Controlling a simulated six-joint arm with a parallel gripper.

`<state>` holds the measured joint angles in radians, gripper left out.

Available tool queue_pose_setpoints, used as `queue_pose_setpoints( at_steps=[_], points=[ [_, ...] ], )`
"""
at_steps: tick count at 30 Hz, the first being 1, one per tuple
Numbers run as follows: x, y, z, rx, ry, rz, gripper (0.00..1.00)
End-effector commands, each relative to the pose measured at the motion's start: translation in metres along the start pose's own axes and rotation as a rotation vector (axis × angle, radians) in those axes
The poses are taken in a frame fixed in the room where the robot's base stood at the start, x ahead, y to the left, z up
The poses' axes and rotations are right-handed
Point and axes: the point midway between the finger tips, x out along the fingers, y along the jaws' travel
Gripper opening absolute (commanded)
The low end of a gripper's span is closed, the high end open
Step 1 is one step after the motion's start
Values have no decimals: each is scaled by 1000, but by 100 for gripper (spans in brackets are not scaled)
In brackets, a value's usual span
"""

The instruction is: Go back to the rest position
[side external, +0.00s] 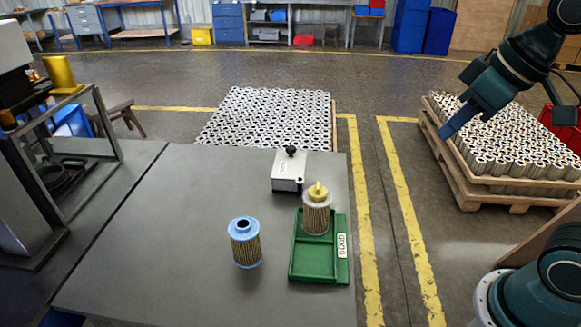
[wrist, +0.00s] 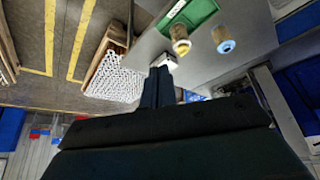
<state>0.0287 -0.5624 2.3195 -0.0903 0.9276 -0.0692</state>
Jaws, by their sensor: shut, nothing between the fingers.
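My gripper (side external: 447,130) is up at the right, in the air beyond the table's right edge, with the pallet of cartridges behind it in the picture. In the wrist view its fingers (wrist: 158,72) are together and hold nothing. A filter cartridge with a yellow top (side external: 317,210) stands upright in the far part of the green tray (side external: 313,276). A cartridge with blue end caps (side external: 245,243) stands upright on the grey table, left of the tray. In the wrist view the yellow-topped cartridge (wrist: 180,40) and the blue-capped cartridge (wrist: 223,41) also show, well apart from my fingers.
A white box with a black knob (side external: 289,171) stands on the table (side external: 190,225) behind the tray. A metal-framed machine (side external: 100,125) stands at the left. Pallets of cartridges (side external: 265,118) stand on the floor beyond. The tray's near part is empty.

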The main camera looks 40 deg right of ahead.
Motion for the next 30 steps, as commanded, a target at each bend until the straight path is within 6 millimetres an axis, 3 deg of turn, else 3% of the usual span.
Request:
queue_pose_setpoints(
  at_steps=[3, 9, 30],
  points=[
    [1, 0, 27, 47, 16, 18, 0],
    [5, 2, 55, 102, 30, 39, 0],
    [6, 3, 61, 116, 33, 44, 0]
  ],
)
